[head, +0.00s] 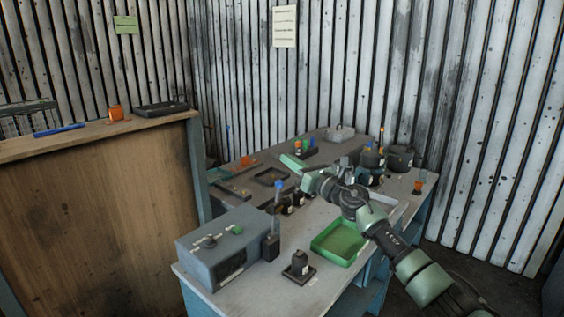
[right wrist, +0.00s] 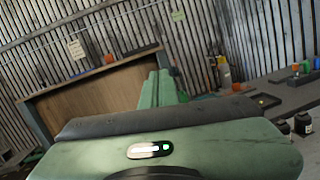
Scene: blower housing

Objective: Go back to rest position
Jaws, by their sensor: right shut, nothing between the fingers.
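My right arm comes in from the lower right in the head view and reaches over the grey workbench (head: 330,209). Its green gripper (head: 292,161) is shut and empty, above the back middle of the bench and pointing left. In the right wrist view the shut green fingers (right wrist: 158,88) stand up in front of the wooden panel. Parts of the bench behind the arm are hidden. My left gripper is not in view.
A grey control box (head: 228,245) stands at the bench's front left. A green tray (head: 340,243) lies below my arm. Dark round housings (head: 400,158) stand close behind my wrist. A wooden counter (head: 100,205) is at left. Corrugated walls (head: 340,70) close the back.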

